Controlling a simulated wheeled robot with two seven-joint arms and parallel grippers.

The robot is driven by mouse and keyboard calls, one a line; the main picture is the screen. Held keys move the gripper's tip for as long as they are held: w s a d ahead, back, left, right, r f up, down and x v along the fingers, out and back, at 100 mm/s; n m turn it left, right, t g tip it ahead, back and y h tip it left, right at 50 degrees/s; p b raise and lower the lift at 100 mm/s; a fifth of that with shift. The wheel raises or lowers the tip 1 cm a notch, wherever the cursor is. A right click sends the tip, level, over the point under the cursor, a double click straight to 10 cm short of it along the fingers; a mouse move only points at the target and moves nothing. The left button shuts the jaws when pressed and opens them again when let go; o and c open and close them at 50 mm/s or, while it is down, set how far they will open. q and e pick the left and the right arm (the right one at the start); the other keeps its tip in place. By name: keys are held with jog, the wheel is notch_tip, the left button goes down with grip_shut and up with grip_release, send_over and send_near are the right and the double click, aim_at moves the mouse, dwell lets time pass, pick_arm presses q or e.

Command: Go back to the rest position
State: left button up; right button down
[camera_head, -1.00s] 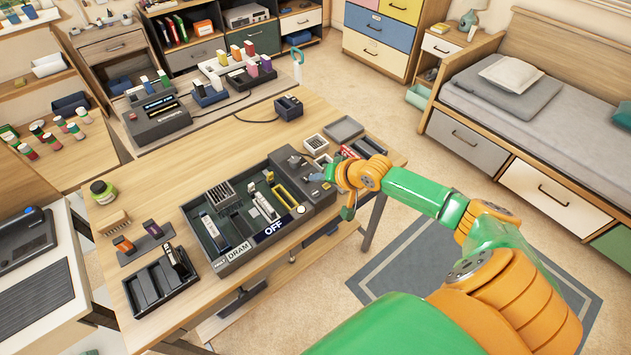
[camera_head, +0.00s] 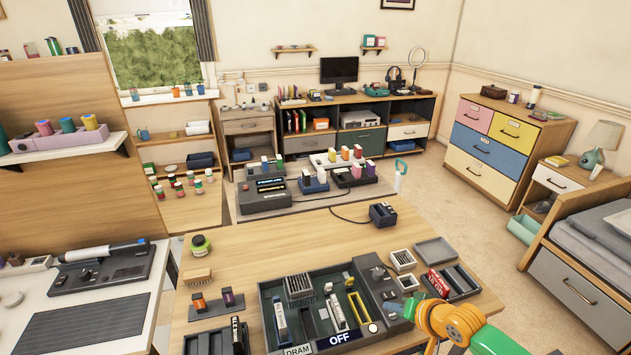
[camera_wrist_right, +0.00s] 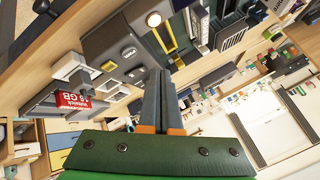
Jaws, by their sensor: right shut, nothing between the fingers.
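My right gripper (camera_head: 405,308) shows at the bottom right in the head view, at the front right of the grey tester panel (camera_head: 265,322), with my orange and green arm behind it. In the right wrist view its two dark fingers (camera_wrist_right: 160,78) are together with nothing between them. Past the fingertips the panel's dark casing (camera_wrist_right: 112,45) and a lit round button (camera_wrist_right: 154,19) show. The sign on the panel reads OFF (camera_head: 341,338). My left gripper is in neither view.
A grey tray (camera_head: 434,251) and a small white-topped box (camera_head: 403,260) stand behind. The table's middle (camera_head: 290,242) is mostly bare.

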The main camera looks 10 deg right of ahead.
jog(key=s+a+f+n+g, duration=0.35)
jog(key=s+a+n, duration=0.25)
jog(key=s+a, duration=0.6)
jog(key=s+d+r+n+g+h, duration=0.1)
jog(key=s+r+n+h, duration=0.1)
jog(key=s, duration=0.8)
notch_tip(320, 180, down, 16)
jog(key=s+g, duration=0.2)
jog(key=s+d+f, duration=0.2)
jog(key=s+f, duration=0.9)
jog(key=s, duration=0.1)
jog(key=shift+s+d+g, duration=0.35)
jog(key=shift+d+g, duration=0.05)
jog(key=shift+g, duration=0.05)
